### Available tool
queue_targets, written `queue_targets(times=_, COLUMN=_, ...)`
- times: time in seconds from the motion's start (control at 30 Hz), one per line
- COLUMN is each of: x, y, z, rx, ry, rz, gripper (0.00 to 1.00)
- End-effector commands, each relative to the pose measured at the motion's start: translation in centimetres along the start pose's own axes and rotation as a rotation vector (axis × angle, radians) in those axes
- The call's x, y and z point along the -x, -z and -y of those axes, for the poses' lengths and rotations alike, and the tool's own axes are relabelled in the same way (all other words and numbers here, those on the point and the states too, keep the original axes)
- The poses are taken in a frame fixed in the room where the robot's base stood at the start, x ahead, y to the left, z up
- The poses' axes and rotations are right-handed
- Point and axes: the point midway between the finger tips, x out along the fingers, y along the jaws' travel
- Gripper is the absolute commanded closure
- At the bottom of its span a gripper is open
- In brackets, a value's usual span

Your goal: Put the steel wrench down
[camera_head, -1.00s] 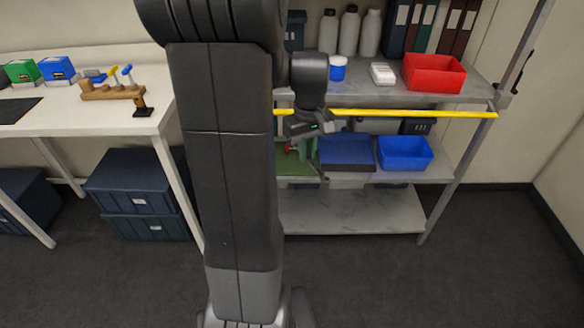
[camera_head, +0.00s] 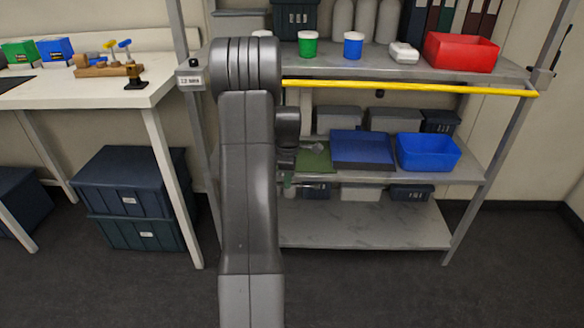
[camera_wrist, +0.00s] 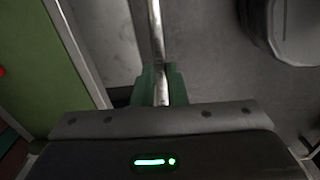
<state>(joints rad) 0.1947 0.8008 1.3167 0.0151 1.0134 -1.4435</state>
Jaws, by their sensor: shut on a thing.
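My gripper (camera_wrist: 158,88) has green fingers, shut on the steel wrench (camera_wrist: 156,35). In the wrist view, the wrench's bright shaft runs from between the fingers to the top edge, so its far end is out of sight. A green mat (camera_wrist: 30,60) lies to the left of the gripper, beyond a pale shelf edge. The wrench is beside the mat in that view, not over it. In the head view my gripper (camera_head: 288,180) is small and partly hidden by my arm, at the front of the middle shelf, near the green mat (camera_head: 316,160).
A dark blue tray (camera_head: 361,165) and a blue bin (camera_head: 428,152) stand right of the mat. A yellow bar (camera_head: 410,88) crosses the upper shelf's front. Grey boxes (camera_head: 338,121) stand behind. The bottom shelf (camera_head: 370,228) has bare room in front.

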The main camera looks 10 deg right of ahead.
Motion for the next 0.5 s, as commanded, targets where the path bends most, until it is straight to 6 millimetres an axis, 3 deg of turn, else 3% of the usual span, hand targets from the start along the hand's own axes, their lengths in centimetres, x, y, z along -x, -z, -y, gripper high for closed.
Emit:
queue_targets(times=0.07, x=-1.2, y=0.3, z=-0.4, rx=0.027, ry=0.000, rz=0.000, gripper=1.00)
queue_targets(times=0.27, x=-1.6, y=0.6, z=-2.5, rx=0.045, ry=-0.002, rz=-0.001, gripper=1.00)
queue_targets(times=0.5, x=-1.6, y=0.8, z=-7.2, rx=0.043, ry=-0.002, rz=-0.001, gripper=1.00)
